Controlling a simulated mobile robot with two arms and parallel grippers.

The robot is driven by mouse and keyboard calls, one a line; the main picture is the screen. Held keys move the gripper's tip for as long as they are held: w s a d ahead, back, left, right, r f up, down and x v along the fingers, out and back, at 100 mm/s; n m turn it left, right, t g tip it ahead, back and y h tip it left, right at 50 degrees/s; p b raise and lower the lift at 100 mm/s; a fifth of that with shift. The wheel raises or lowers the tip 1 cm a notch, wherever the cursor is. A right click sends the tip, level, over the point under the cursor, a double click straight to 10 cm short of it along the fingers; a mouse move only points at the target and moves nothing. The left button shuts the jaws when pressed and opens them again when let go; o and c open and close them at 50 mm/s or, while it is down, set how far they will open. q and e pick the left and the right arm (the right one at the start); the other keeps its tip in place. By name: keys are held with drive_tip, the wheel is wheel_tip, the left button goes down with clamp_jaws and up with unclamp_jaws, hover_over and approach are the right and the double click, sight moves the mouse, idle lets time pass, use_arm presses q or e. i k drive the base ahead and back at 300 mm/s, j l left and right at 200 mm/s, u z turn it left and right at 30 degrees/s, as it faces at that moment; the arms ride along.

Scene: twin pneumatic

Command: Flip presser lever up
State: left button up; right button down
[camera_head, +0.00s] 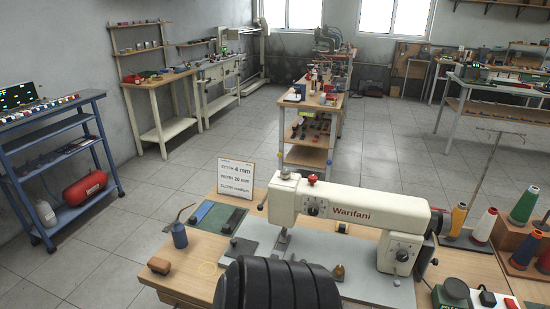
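The cream sewing machine (345,213), marked "Warifani", stands on the wooden table (190,268) at front centre. The slim presser and needle parts (283,238) hang below the head. I cannot make out the presser lever or tell its position. A large black ribbed shape covers the machine bed's front left; I cannot tell what it is. Neither gripper can be seen.
A blue oil can (179,235), a brown block (159,265) and a settings card (235,178) are left of the machine. Thread cones (484,225) stand right. A blue cart (62,165) is at far left. Open tiled floor lies beyond the table.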

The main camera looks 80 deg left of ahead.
sight(260, 207)
drive_tip(key=k+u, duration=0.1)
drive_tip(key=u, duration=2.65)
